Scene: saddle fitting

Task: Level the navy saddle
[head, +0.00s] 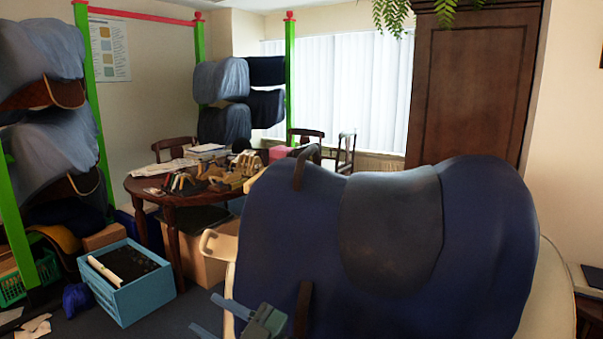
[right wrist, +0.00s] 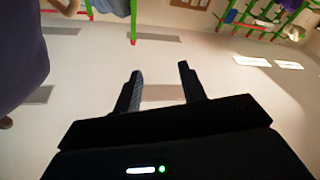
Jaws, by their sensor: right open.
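The navy saddle (head: 280,235) fills the lower right of the head view, with a darker seat panel (head: 390,230) in its middle. Its top dips in the middle and rises a little higher at the right end; I cannot tell its exact tilt. Brown strap-like pieces (head: 303,308) show at its left part. It rests over a cream stand (head: 560,300), mostly hidden beneath it. My right gripper (head: 207,315) is open and empty, low at the saddle's left, fingers pointing left. In the right wrist view its fingers (right wrist: 161,85) are apart over bare floor, and a dark navy surface (right wrist: 20,60) shows at the left edge. My left gripper is not in view.
A round wooden table (head: 140,188) covered with tools stands behind left. A blue crate (head: 140,305) is on the floor left of my right gripper. Green racks (head: 198,40) hold covered saddles. A wooden cabinet (head: 475,90) stands behind the saddle.

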